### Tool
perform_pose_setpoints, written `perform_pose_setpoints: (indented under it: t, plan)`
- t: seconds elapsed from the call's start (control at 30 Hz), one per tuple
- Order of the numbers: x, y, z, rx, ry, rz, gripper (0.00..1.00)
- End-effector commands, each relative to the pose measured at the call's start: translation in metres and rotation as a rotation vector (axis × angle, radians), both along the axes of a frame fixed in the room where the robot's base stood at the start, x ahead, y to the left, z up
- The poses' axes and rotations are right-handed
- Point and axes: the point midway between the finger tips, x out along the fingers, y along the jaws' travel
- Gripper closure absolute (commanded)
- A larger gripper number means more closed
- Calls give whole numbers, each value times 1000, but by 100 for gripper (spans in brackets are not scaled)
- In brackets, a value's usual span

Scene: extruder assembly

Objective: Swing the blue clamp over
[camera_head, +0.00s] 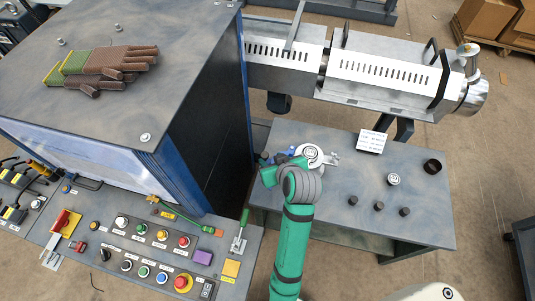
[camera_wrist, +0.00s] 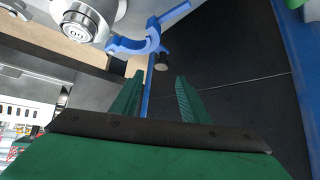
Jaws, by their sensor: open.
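The blue clamp (camera_wrist: 152,40) shows at the top of the wrist view, a curved piece with a straight arm reaching to the upper right. It lies beside a round silver part (camera_wrist: 80,22) with a number on its face. My gripper (camera_wrist: 160,82) is open, its two green fingers apart with nothing seen between them. The clamp lies ahead of the fingertips, apart from them in the picture. In the head view my gripper (camera_head: 267,161) is by the left edge of the table, and my arm partly hides the clamp area.
The grey table (camera_head: 330,190) holds a small white sign (camera_head: 371,141), a round numbered part (camera_head: 393,179), a dark ring (camera_head: 432,166) and several small dark knobs. A large dark cabinet (camera_head: 195,110) with gloves (camera_head: 105,65) on top stands close on the left. A control panel (camera_head: 115,250) is below it.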

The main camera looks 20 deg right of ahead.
Motion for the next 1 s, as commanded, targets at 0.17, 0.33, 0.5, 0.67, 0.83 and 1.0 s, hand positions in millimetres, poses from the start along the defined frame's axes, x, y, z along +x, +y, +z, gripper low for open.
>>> perform_pose_setpoints:
  t: [0.17,0.33,0.5,0.67,0.83,1.0]
  plan:
    - [24,3,-24,1,1,4,59]
    - [41,-1,-41,1,0,-4,59]
    - [50,-2,-51,0,-1,-7,59]
    - [53,-3,-54,0,-1,-8,59]
    - [53,-3,-54,0,-1,-8,59]
    - [53,-2,-54,-1,-1,-6,92]
